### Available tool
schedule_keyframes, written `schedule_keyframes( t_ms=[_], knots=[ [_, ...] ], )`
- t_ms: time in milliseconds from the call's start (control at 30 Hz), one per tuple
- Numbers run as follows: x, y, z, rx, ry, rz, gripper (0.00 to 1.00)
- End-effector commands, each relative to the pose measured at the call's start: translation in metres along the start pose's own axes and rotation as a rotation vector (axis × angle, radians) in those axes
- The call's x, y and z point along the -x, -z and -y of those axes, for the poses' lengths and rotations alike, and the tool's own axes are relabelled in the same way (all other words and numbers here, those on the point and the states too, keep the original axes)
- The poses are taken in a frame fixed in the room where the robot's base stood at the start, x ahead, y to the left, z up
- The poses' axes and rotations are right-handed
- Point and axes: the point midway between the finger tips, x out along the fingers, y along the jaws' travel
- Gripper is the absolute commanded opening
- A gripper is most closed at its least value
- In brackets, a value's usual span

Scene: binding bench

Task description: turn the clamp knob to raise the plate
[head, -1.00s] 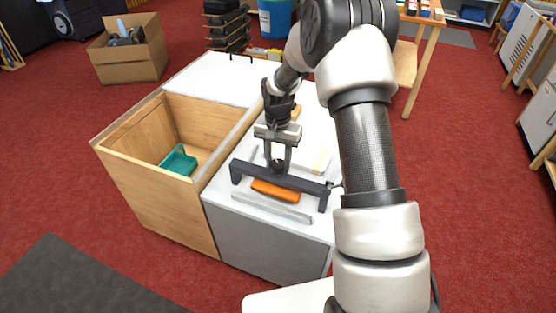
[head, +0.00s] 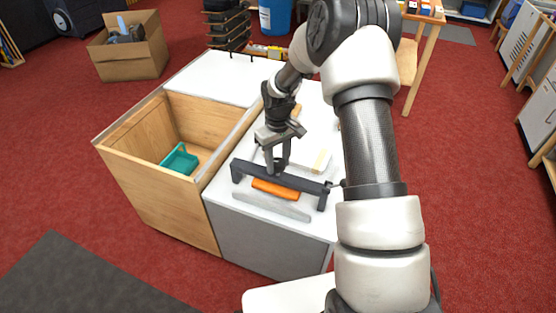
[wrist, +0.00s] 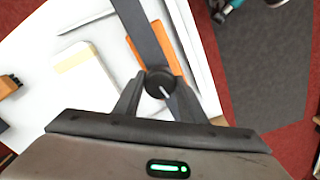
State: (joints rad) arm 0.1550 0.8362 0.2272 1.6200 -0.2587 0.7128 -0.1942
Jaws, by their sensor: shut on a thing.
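The clamp is a dark bridge-shaped frame (head: 300,181) standing on the white bench top. An orange plate or block (head: 276,189) lies under its crossbar and also shows in the wrist view (wrist: 177,62). The round black clamp knob (wrist: 160,83), with a white mark line, sits on top of the crossbar. My gripper (head: 277,166) points down at the knob from above. In the wrist view its two fingers (wrist: 158,100) are shut on the knob, one on each side. How high the plate stands is hard to tell.
A grey bar (head: 272,206) lies in front of the clamp. A pale book-like block (head: 318,160) lies behind it. An open wooden bin with a teal tray (head: 180,160) stands to the left. The white top (head: 215,75) behind the bin is mostly clear.

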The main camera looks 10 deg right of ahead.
Motion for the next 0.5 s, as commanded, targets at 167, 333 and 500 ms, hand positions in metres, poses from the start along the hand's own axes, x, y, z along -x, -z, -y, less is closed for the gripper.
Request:
schedule_keyframes(
  t_ms=[167, 333, 500],
  knots=[
    [-0.0049, -0.0049, 0.0020, 0.169, 0.007, 0.013, 0.15],
    [-0.0046, -0.0050, 0.0019, 0.330, 0.008, 0.012, 0.15],
    [-0.0046, -0.0051, 0.0018, 0.486, 0.009, 0.012, 0.15]
  ],
)
